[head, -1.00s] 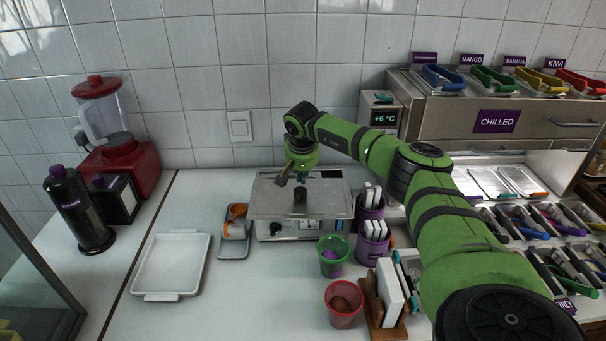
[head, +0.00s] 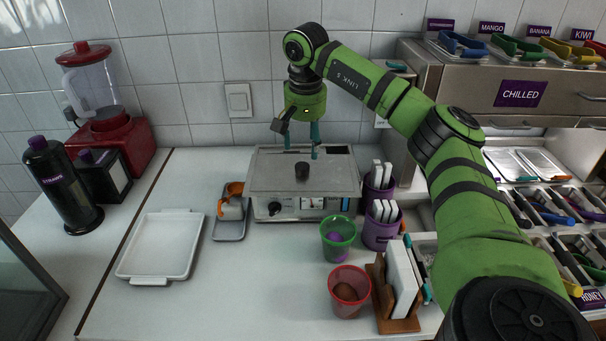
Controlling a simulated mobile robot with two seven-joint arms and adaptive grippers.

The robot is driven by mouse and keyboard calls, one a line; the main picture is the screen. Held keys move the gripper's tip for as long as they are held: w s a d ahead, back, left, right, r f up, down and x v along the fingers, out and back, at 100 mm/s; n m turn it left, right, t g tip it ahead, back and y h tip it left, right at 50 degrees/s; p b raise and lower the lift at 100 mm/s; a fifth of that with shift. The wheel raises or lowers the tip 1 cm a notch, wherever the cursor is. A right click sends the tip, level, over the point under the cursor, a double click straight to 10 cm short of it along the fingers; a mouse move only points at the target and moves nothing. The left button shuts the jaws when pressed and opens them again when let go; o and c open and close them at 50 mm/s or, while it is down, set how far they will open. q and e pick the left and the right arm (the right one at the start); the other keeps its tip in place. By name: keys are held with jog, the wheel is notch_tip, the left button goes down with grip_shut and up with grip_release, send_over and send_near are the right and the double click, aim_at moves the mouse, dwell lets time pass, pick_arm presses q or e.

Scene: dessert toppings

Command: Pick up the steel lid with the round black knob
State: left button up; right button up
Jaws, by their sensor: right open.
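The steel lid (head: 265,178) is a flat, rectangular plate lying on top of a steel appliance (head: 258,208) near the back wall in the head view. Its round black knob (head: 302,171) stands up near the middle. My right gripper (head: 301,150) points down with its teal fingers spread. The fingertips show just above the knob in the picture, apart from it, with nothing between them. How far behind or above the knob they are is hard to tell. My left gripper is not in view.
A green cup (head: 338,240), a red cup (head: 348,292) and purple holders (head: 381,228) stand in front and right. An orange-and-white cup (head: 232,205) on a grey tray stands left of the appliance. A white tray (head: 161,246) lies farther left, with clear counter around it.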

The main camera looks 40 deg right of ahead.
aim_at(302, 165)
jog(key=shift+s+a+f, duration=0.25)
jog(key=shift+a+f, duration=0.05)
jog(key=shift+f, duration=0.05)
jog(key=shift+f+p, duration=0.3)
jog(key=shift+p, duration=0.1)
jog(key=f, duration=0.1)
jog(key=f+p, duration=0.1)
jog(key=f, duration=0.1)
jog(key=w+f+p, duration=0.1)
jog(key=shift+w+d+f, duration=0.1)
jog(key=shift+d+f, duration=0.15)
jog(key=shift+f, duration=0.1)
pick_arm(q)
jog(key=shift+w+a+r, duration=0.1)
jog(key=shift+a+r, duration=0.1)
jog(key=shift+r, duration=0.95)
pick_arm(e)
jog(key=shift+f, duration=0.45)
grip_shut()
